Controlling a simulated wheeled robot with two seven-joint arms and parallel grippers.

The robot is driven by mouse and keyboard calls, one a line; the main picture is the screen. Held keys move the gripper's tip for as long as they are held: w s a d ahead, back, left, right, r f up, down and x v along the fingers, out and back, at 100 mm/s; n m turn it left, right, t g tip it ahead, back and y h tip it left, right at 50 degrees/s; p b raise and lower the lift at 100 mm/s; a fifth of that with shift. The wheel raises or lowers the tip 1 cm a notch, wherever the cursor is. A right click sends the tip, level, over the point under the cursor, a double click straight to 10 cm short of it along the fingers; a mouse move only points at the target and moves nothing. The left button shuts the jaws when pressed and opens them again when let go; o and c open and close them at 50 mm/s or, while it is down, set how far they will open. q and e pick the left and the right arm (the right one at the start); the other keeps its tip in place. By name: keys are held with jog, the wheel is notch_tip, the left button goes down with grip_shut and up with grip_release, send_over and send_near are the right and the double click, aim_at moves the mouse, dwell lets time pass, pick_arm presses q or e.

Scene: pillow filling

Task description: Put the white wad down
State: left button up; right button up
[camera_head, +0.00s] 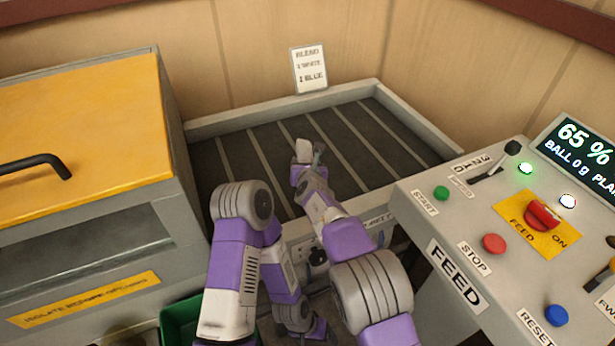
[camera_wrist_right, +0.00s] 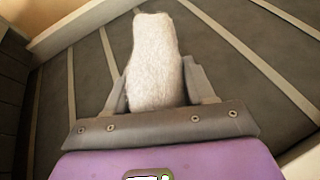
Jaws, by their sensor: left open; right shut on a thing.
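The white wad (camera_wrist_right: 153,62) is pale, fuzzy and long. My right gripper (camera_wrist_right: 157,88) is shut on its near part, with a finger on each side, and its far end sticks out ahead. In the head view the wad (camera_head: 303,149) and my right gripper (camera_head: 308,160) are over the dark belt tray (camera_head: 238,158), near its middle. I cannot tell whether the wad touches the tray floor. My left gripper (camera_head: 317,328) is low in front of the tray, open, with its fingers hard to make out; I see nothing in it.
A sign (camera_head: 308,69) stands behind the tray, reading blend, white and blue. The tray has a raised pale rim and looks otherwise empty. A yellow-lidded cabinet (camera_head: 85,125) stands left, a control panel (camera_head: 480,235) right. A green bin (camera_head: 180,322) sits low at the left.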

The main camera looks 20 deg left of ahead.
notch_tip(320, 180, down, 5)
jog(key=shift+f+b, duration=0.1)
jog(key=shift+b, duration=1)
jog(key=shift+f+b, duration=0.55)
jog(key=shift+b, duration=0.15)
jog(key=o, duration=1.1)
